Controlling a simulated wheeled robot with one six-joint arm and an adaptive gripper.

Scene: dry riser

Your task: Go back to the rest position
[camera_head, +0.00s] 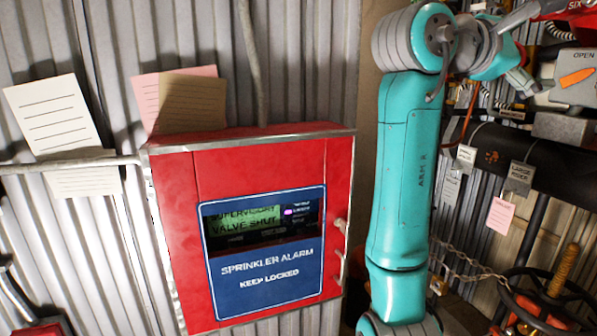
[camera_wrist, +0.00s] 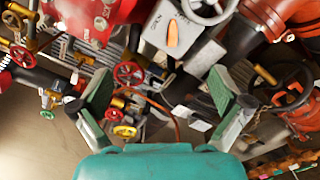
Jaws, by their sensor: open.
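My gripper (camera_wrist: 162,90) is open in the wrist view, its two grey-green fingers spread wide apart. Nothing is held between the fingers; valves and pipework show beyond them. In the head view my teal arm rises upright right of centre and bends over to the right at the top. The gripper's fingers are hard to make out there against the cluttered pipework.
A red sprinkler alarm box (camera_head: 172,200) hangs on the corrugated wall, left of my arm; its display reads "SUPERVISORY VALVE SHUT". A dark horizontal pipe (camera_head: 550,160) with tags and a handwheel (camera_head: 540,312) stand at right. The wrist view shows small red handwheels (camera_wrist: 128,73).

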